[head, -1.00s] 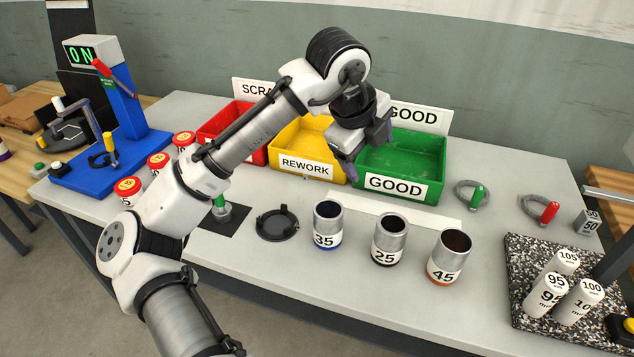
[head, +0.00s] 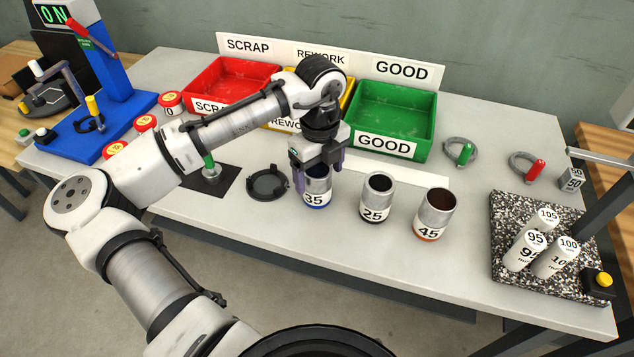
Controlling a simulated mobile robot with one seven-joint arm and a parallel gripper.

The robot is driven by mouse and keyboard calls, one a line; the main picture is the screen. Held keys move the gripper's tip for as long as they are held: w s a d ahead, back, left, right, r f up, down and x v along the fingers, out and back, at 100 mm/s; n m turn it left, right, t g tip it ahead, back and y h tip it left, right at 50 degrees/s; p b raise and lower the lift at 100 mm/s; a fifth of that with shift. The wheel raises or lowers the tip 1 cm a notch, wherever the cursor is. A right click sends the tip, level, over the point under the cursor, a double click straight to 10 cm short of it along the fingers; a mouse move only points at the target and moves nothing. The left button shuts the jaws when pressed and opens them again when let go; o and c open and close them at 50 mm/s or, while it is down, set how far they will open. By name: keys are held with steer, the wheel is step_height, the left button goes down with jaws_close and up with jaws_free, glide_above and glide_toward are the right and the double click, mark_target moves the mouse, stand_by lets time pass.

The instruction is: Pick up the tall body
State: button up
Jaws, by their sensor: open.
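Three open metal can bodies stand upright in a row on the bench: one marked 35 with a blue base band (head: 317,190), one marked 25 with a black band (head: 376,198), and one marked 45 with an orange band (head: 434,214). None is labelled tall. My gripper (head: 318,181) points down at the 35 body with its jaws open. One finger is at the left side of that body and the other at its right. The gripper hides part of its rim; I cannot tell whether the fingers touch it.
Behind are red (head: 228,84), yellow and green (head: 394,113) bins. A dark round lid-like disc (head: 268,184) lies left of the 35 body. A speckled stone plate (head: 510,212) with white cylinders is at right. The bench front is clear.

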steer(key=shift+a+f+p, duration=0.15)
steer(key=shift+f+p, duration=0.35)
steer(key=shift+f, duration=1.6)
steer(key=c, duration=1.1)
steer(key=shift+o, duration=0.2)
steer(key=shift+r, duration=0.15)
